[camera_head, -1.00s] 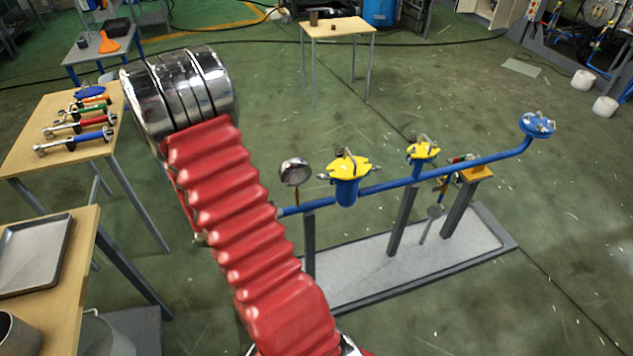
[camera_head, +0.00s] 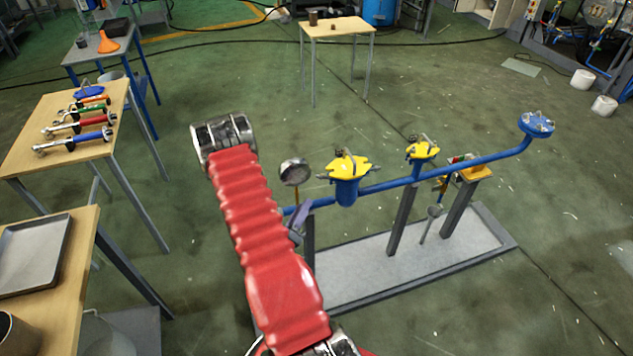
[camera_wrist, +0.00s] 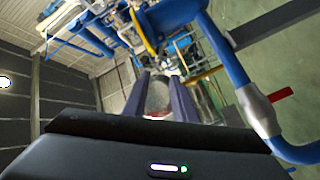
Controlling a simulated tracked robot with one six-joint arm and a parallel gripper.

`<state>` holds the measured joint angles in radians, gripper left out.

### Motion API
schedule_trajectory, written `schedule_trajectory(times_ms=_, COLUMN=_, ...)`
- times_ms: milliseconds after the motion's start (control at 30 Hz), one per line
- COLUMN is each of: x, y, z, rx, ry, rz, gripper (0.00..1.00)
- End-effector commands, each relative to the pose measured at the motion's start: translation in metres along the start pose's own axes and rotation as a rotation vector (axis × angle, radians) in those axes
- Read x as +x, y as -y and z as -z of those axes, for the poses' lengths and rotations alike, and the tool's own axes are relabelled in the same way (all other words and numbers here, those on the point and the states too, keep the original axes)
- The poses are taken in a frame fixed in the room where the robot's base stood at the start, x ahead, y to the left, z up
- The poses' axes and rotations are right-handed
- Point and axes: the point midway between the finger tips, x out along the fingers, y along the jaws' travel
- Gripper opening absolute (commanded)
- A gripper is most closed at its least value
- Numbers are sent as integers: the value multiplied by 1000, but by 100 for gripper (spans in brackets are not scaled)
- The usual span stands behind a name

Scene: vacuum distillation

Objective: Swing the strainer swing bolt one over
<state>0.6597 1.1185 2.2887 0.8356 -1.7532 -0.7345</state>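A blue strainer body with a yellow lid (camera_head: 349,166) stands on the blue pipe in the head view, with metal bolt parts around the lid. A second, smaller yellow-lidded body (camera_head: 423,150) stands further right on the same pipe. My gripper (camera_head: 300,215) shows partly past my red arm, low and left of the larger strainer. In the wrist view my gripper (camera_wrist: 160,78) has two dark fingers apart, pointing at a cluster of blue and metal fittings. A curved yellow part (camera_wrist: 143,30) is ahead, beyond the fingertips. I cannot tell which swing bolt shows there.
A round gauge (camera_head: 294,172) stands close left of the larger strainer. The blue pipe (camera_head: 385,185) runs right to a blue flange (camera_head: 537,124); it fills the right side of the wrist view (camera_wrist: 225,55). A wooden table with wrenches (camera_head: 110,150) is at left.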

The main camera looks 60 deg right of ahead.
Motion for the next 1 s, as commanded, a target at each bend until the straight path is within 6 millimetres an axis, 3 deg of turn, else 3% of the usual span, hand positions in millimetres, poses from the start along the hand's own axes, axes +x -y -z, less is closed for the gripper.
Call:
schedule_trajectory(times_ms=467, x=11, y=0, z=1, rx=5, ry=0, rz=1, gripper=25)
schedule_trajectory(times_ms=1000, x=88, y=0, z=0, rx=4, ry=1, rz=0, gripper=25)
